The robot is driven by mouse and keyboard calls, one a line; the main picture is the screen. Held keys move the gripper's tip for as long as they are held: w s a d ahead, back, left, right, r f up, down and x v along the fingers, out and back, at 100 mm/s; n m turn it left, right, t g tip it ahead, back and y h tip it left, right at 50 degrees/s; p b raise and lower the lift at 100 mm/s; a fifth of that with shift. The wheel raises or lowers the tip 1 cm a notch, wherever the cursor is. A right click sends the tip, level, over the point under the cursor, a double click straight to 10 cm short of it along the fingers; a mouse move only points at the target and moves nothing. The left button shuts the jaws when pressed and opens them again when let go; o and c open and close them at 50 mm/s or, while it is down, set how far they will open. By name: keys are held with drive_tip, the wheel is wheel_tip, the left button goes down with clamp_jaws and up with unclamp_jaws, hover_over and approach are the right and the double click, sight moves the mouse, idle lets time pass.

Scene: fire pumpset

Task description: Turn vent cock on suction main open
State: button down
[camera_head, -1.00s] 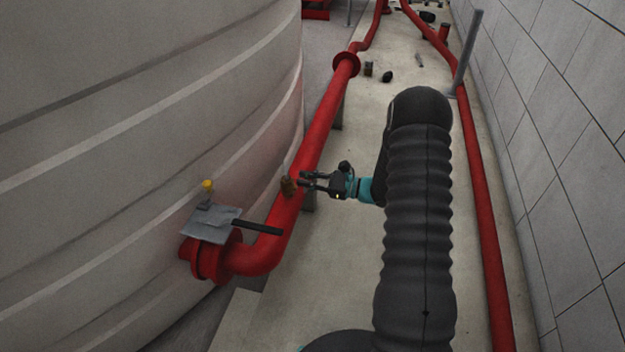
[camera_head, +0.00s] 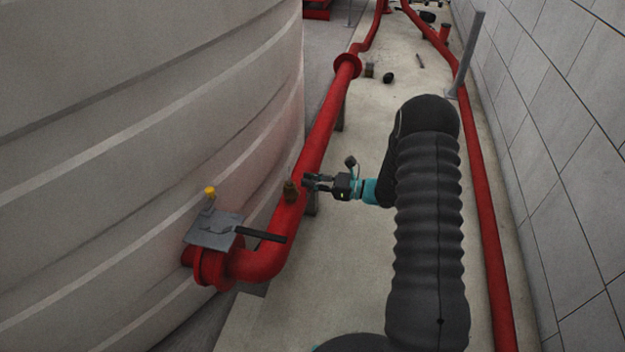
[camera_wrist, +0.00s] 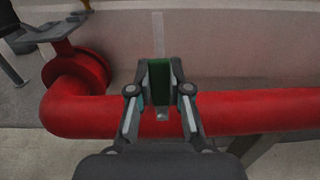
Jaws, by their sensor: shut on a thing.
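The suction main is the red pipe (camera_head: 322,125) running along the tank. The small brass-brown vent cock (camera_head: 291,191) stands on top of it, just past the bend. My gripper (camera_head: 309,182) reaches in from the right, its fingertips at the cock, above the pipe. In the wrist view my gripper (camera_wrist: 159,92) has its two fingers closed on a narrow green piece (camera_wrist: 160,72), which looks like the cock's handle. The red pipe (camera_wrist: 235,110) runs across behind the fingers. The cock's body is mostly hidden there, so its exact handle angle cannot be told.
A grey plate (camera_head: 214,231) with a black lever (camera_head: 262,235) and yellow knob (camera_head: 210,191) sits near the pipe's flanged end. The large pale tank (camera_head: 130,150) fills the left. Another red pipe (camera_head: 480,200) runs along the right wall. Pale floor lies between.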

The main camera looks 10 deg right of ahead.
drive_tip(key=c, duration=1.1)
unclamp_jaws()
drive_tip(key=shift+r, duration=0.15)
drive_tip(key=shift+o, duration=0.2)
drive_tip(key=v, duration=1.2)
drive_tip(key=shift+w, duration=0.1)
